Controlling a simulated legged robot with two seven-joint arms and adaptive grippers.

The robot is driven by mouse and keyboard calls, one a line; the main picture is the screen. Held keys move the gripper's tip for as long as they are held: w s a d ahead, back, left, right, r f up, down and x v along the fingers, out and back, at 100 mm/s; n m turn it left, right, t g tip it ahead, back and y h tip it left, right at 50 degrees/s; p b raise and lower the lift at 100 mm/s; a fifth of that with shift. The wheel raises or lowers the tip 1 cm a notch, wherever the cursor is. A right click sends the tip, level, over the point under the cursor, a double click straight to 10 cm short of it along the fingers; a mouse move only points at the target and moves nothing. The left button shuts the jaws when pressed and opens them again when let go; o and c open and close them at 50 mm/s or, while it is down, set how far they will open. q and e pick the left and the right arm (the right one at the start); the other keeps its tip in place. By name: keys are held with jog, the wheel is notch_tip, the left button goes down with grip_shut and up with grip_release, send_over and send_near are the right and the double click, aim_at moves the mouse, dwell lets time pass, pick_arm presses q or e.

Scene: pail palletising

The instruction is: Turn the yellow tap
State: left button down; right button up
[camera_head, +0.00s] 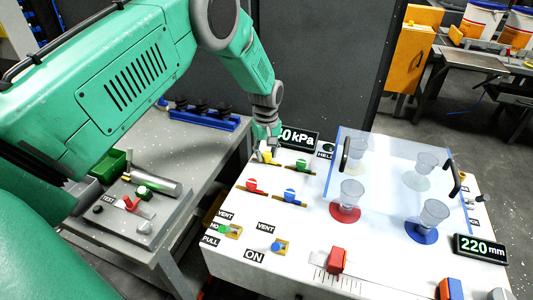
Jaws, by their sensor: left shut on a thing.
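The yellow tap (268,158) is at the back left of the white panel (315,222), in front of the kPa display. My left gripper (272,147) reaches down from above and is shut on the yellow tap. Its fingers hide part of the tap, so the handle's exact angle is hard to tell. My right gripper is not in view.
Close by are a green tap (302,165), a red tap (252,185) and a blue tap (290,195). The kPa display (299,138) stands right behind the gripper. A clear cover (385,160) with black handles stands to the right, around several clear cups.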

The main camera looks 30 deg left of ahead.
pick_arm(q)
jog(key=shift+a, duration=0.1)
jog(key=m, duration=0.3)
jog(key=shift+d+m+b, duration=0.25)
jog(key=shift+m+b, duration=0.05)
jog(key=shift+b, duration=0.05)
jog(key=m, duration=0.4)
jog(key=shift+f+m, duration=0.1)
jog(key=shift+m, duration=0.2)
jog(key=m, duration=0.4)
jog(key=shift+m+b, duration=0.3)
jog(key=shift+b, duration=0.1)
jog(key=shift+a+m, duration=0.1)
jog(key=shift+m, duration=2.1)
jog(key=c, duration=1.2)
grip_release()
